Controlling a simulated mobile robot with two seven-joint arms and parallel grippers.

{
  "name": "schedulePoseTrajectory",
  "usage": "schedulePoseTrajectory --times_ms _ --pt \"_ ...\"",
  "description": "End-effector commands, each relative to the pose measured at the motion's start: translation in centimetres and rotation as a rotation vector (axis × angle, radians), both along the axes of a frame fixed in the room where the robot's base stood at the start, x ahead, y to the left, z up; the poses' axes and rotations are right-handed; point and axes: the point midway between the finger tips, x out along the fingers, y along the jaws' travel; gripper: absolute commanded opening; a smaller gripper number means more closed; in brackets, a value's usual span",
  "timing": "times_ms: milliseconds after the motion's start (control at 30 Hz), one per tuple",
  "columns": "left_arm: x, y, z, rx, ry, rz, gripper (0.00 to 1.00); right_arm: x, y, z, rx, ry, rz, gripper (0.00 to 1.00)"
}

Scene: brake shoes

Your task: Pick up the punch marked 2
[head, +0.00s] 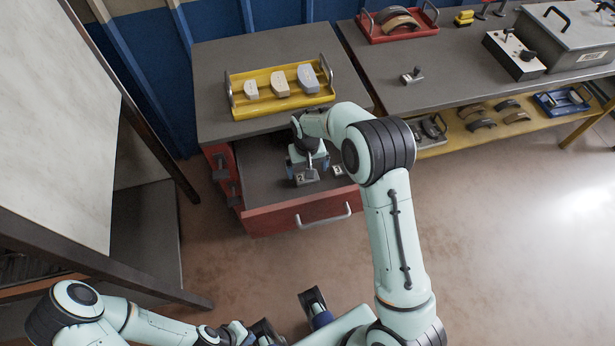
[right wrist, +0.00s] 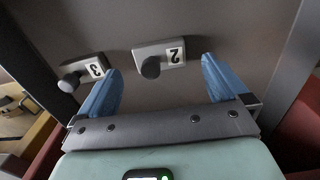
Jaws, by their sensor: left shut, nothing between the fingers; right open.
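The punch marked 2 (head: 308,177) has a grey block, a round dark knob and a white label, and sits in the open drawer (head: 262,172). In the right wrist view this punch (right wrist: 160,55) lies ahead of my right gripper (right wrist: 160,85), between the lines of its blue fingers. The right gripper is open and empty, over the drawer in the head view. The punch marked 3 (head: 338,170) stands to the right there; it shows left in the right wrist view (right wrist: 80,73). My left gripper (head: 318,310) is shut and empty at the bottom, well away from the drawer.
The drawer has a red front with a handle (head: 323,217). On the cabinet above, a yellow tray (head: 260,107) holds three blocks. A red tray (head: 400,36), a small grey tool (head: 412,75) and a metal box (head: 570,45) stand on the workbench. A pale board (head: 60,110) rises at left.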

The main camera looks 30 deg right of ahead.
Motion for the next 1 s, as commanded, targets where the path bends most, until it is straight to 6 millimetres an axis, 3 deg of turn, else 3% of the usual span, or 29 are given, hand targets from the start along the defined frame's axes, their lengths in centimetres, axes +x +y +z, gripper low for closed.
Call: schedulePoseTrajectory --times_ms 300,600,667,800,833,1000 --pt "0.0 0.0 0.1 0.0 0.0 0.0 0.0 0.6 -0.4 -4.4 0.0 0.003 -0.001 1.0" --pt "0.0 0.0 0.1 0.0 0.0 0.0 0.0 0.7 -0.3 -4.9 0.0 0.0 -0.001 1.0" --pt "0.0 0.0 0.1 0.0 0.0 0.0 0.0 0.7 -0.3 -4.9 0.0 0.0 -0.001 0.84" --pt "0.0 0.0 0.1 0.0 0.0 0.0 0.0 0.7 -0.3 -4.9 0.0 0.0 -0.001 0.38" --pt "0.0 0.0 0.1 0.0 0.0 0.0 0.0 0.7 -0.3 -4.9 0.0 0.0 -0.001 0.31" --pt "0.0 0.0 0.1 0.0 0.0 0.0 0.0 0.7 -0.3 -4.8 0.0 -0.001 -0.001 0.31"
